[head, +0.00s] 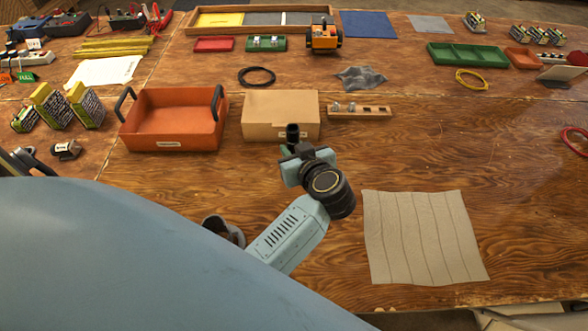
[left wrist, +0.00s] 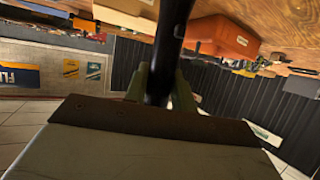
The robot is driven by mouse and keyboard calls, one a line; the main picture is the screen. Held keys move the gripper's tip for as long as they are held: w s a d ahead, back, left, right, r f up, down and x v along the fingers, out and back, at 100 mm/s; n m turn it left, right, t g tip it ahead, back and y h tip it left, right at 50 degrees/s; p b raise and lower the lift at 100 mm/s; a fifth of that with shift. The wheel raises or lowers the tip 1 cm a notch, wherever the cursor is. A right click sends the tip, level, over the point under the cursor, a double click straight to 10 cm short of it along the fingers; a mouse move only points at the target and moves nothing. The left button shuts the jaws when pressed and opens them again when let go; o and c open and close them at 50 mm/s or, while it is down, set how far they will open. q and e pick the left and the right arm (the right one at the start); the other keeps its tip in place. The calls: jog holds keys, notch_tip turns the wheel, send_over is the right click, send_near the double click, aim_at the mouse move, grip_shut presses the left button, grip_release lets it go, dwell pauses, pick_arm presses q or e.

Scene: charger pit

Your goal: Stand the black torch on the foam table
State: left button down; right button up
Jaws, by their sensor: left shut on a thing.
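The black torch (head: 293,131) stands out beyond my left gripper in the head view, its dark end in front of the cardboard box. My left gripper (head: 290,148) is shut on it, above the middle of the wooden table. In the left wrist view the torch (left wrist: 171,45) is a dark shaft between the two greenish fingers (left wrist: 161,86); its upper end runs out of the picture. A flat beige sheet with parallel creases (head: 425,238) lies at the front right, apart from the torch; I cannot tell whether it is foam. My right gripper is not in view.
An orange tray (head: 172,143), the cardboard box (head: 281,110) and a wooden block with small parts (head: 359,112) stand behind the gripper. A black cable ring (head: 257,77) and grey cloth (head: 360,78) lie farther back. The wooden table (head: 480,140) is clear at the right middle.

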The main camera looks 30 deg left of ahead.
pick_arm(q)
notch_tip(320, 180, down, 3)
jog(key=shift+f+b, duration=0.1)
jog(key=shift+b, duration=0.2)
notch_tip(320, 180, down, 3)
jog(key=shift+w+f+b, duration=0.1)
jog(key=shift+f+b, duration=0.1)
jog(key=shift+b, duration=0.35)
jog(key=shift+r, duration=0.1)
jog(key=c, duration=1.2)
grip_release()
jog(key=shift+f, duration=0.2)
jog(key=shift+o, duration=0.2)
jog(key=shift+r, duration=0.15)
jog(key=p+v, duration=0.1)
jog(key=v, duration=1.1)
jog(key=shift+p, duration=0.3)
